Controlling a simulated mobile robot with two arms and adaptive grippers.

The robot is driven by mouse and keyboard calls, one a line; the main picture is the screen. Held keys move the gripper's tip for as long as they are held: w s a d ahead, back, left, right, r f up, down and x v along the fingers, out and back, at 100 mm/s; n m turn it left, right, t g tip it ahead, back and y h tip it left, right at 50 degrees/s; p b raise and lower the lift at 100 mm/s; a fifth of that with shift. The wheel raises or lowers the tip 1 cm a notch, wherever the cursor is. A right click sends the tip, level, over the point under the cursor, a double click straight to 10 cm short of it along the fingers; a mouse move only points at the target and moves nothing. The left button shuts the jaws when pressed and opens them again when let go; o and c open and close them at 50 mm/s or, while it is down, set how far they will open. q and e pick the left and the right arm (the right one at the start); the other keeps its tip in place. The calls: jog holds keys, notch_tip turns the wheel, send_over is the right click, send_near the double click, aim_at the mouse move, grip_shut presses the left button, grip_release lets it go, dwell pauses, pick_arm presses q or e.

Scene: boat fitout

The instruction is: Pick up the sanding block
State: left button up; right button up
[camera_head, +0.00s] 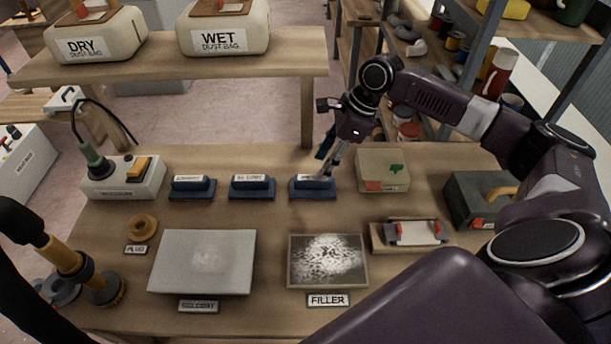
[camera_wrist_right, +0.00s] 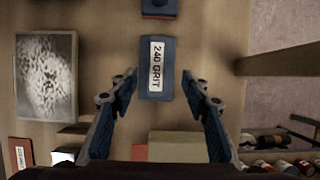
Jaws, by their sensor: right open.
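Three blue sanding blocks stand in a row on the bench: a left one (camera_head: 192,188), a middle one (camera_head: 252,188) and a right one (camera_head: 313,188). In the right wrist view the right block (camera_wrist_right: 156,68) reads "240 GRIT". My right gripper (camera_head: 325,168) is over this block, pointing down. In the right wrist view its open fingers (camera_wrist_right: 158,82) lie to either side of the block, with a gap on both sides. The fingers partly hide the block's label in the head view. Whether the tips reach block height I cannot tell. My left gripper is not visible.
A beige box (camera_head: 383,170) stands close right of the right block. A power strip (camera_head: 123,178) is at the left. A grey panel (camera_head: 203,262) and a speckled filler panel (camera_head: 327,261) lie in front. A shelf (camera_head: 180,58) with dust bags rises behind.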

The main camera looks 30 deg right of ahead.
aim_at(313, 177)
jog(key=shift+s+a+f, duration=0.1)
jog(key=shift+a+f, duration=0.2)
jog(key=shift+f, duration=0.15)
jog(key=shift+a+f, duration=0.15)
jog(key=shift+f, duration=0.15)
jog(key=p+x, duration=0.1)
jog(key=x, duration=0.3)
jog(key=shift+a+r, duration=0.1)
jog(key=shift+f, duration=0.3)
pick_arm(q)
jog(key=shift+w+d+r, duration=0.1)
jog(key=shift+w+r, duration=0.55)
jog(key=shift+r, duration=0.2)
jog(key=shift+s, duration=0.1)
pick_arm(e)
jog(key=shift+a+p, duration=0.1)
jog(key=shift+p, duration=0.3)
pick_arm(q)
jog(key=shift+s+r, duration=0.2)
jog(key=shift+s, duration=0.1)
